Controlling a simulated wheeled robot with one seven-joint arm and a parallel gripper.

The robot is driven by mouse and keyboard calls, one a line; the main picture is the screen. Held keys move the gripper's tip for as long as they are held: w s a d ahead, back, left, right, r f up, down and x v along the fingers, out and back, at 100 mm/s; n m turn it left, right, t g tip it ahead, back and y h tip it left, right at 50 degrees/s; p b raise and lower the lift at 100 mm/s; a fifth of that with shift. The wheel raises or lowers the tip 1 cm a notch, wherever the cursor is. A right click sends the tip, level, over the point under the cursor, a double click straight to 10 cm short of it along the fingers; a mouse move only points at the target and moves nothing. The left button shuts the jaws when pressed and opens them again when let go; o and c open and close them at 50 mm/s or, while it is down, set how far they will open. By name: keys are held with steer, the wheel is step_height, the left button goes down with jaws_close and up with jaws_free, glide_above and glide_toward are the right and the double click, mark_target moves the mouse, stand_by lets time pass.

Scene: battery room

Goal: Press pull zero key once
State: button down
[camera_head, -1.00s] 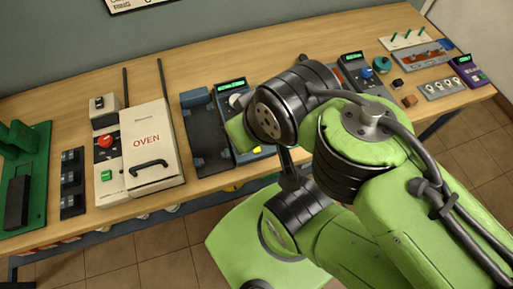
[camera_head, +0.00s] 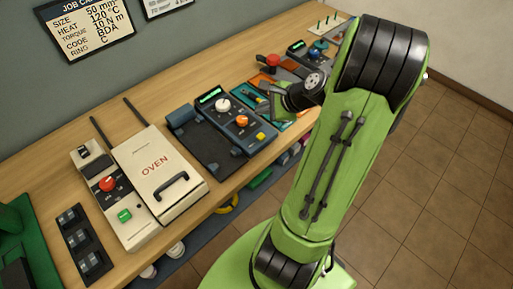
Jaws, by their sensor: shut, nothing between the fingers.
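No key is legibly marked as the pull zero key, so I cannot tell which one it is. A dark blue device (camera_head: 226,122) has a lit green display, a white knob (camera_head: 223,105), an orange knob (camera_head: 242,121) and a yellow key (camera_head: 261,136). Farther back, another dark device (camera_head: 299,47) has a green display and a blue knob (camera_head: 316,54). My gripper (camera_head: 268,90) is small and dark at the end of my arm, shut and empty, over the teal and orange items right of the first device. Its fingertips are hard to make out.
The white oven (camera_head: 155,165) stands left of the blue device, beside a control box with a red knob (camera_head: 107,184) and green button (camera_head: 124,215). A red knob (camera_head: 273,60) stands behind my gripper. My arm hides the table's right part. Bare wood lies along the back.

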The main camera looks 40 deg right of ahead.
steer(key=b, duration=0.8)
glide_above(263, 137)
step_height(263, 137, down, 8)
steer(key=shift+s+f, duration=0.1)
steer(key=shift+f, duration=0.45)
steer(key=shift+f, duration=0.1)
stand_by(1.3)
steer(key=shift+f, duration=0.3)
steer(key=shift+f+b, duration=0.3)
steer(key=shift+f, duration=0.15)
stand_by(0.5)
steer(key=shift+r+p, duration=0.9)
steer(key=shift+p, duration=0.1)
